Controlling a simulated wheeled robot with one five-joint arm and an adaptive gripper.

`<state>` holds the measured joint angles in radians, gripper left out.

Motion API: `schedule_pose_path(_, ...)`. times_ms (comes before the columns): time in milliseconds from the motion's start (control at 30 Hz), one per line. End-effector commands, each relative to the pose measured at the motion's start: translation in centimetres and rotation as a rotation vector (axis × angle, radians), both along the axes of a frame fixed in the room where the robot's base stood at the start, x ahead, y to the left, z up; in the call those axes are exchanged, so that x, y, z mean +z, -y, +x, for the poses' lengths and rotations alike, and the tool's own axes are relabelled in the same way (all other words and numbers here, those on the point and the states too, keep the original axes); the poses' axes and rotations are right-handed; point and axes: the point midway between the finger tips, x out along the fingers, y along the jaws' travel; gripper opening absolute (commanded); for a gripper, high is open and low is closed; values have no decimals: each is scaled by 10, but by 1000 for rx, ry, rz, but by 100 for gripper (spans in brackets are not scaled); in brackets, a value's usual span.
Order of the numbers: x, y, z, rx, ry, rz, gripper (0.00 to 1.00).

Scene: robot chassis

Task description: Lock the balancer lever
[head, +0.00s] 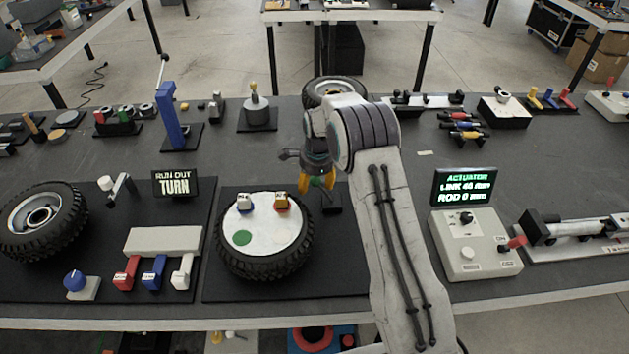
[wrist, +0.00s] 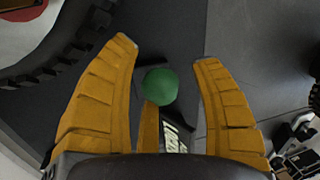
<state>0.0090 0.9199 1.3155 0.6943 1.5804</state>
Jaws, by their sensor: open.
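A round green knob (wrist: 160,86), which I take to be the balancer lever's end, shows in the wrist view between the two yellow fingers of my gripper (wrist: 168,70). The fingers stand open on either side of it with a gap. A dark base with a pale printed label (wrist: 178,138) lies below the knob, partly hidden by my gripper. In the head view my gripper (head: 319,181) points down just right of the wheel (head: 262,262), over a small black block (head: 333,201). The lever is mostly hidden there, so its angle cannot be told.
The wheel has a white disc with a green spot (head: 242,237) and two small weights (head: 281,203). A RUN OUT TURN display (head: 175,183) stands at left, above colored levers (head: 153,272). An actuator box (head: 470,245) stands at right. Another tire (head: 334,88) is behind.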

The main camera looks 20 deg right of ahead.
Motion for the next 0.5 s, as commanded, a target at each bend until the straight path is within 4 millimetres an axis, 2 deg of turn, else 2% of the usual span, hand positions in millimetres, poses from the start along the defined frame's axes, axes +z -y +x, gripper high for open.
schedule_pose_path(267, 3, 0, -1, 0, 0, 0, 58)
schedule_pose_path(500, 31, 0, -6, 0, 3, 0, 58)
